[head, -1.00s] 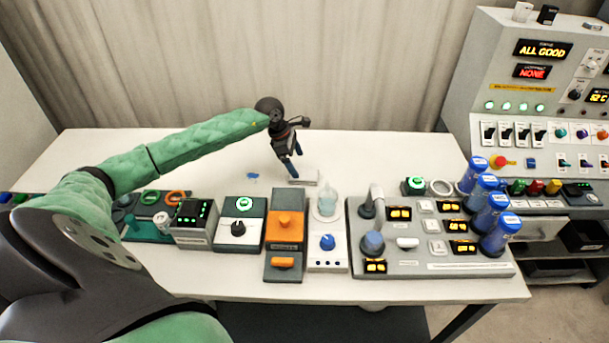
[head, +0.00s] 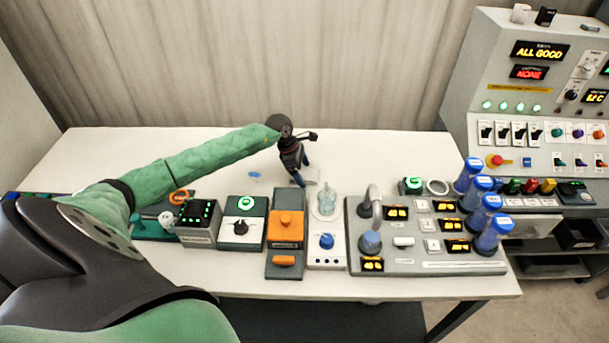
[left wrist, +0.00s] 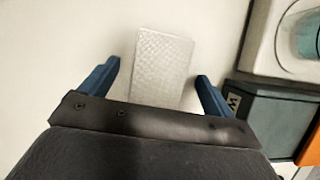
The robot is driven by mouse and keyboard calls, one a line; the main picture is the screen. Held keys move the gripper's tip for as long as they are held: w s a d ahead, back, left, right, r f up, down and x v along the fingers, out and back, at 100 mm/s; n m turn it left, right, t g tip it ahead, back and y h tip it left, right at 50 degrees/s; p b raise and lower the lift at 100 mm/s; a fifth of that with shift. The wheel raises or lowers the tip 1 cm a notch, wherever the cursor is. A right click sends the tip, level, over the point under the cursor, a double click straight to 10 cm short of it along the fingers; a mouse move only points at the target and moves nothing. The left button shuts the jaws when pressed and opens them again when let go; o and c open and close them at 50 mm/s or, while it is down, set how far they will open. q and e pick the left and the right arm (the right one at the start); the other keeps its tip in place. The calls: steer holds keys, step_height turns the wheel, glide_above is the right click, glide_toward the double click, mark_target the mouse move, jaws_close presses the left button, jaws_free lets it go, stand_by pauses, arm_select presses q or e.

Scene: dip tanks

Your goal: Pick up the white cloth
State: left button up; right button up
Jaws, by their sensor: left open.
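The white cloth (left wrist: 163,62) is a pale, textured rectangle lying flat on the white table in the left wrist view. In the head view it (head: 312,181) is a small pale patch partly hidden behind my left gripper (head: 302,174). My left gripper is open above the cloth. In the left wrist view its two blue fingers (left wrist: 156,73) stand on either side of the cloth's near part, with gaps on both sides. The cloth's near end is hidden by the gripper body. My right gripper is not in view.
An orange-and-dark device (head: 286,232) and a beaker (head: 326,200) on a white unit stand just in front of the cloth. A grey panel (head: 420,262) with blue-capped bottles is to the right. A small blue scrap (head: 254,175) lies left. The table behind is clear.

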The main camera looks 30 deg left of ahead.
arm_select(q)
steer(key=shift+f+b, duration=0.15)
steer(key=shift+b, duration=0.2)
stand_by(0.3)
steer(key=c, duration=1.1)
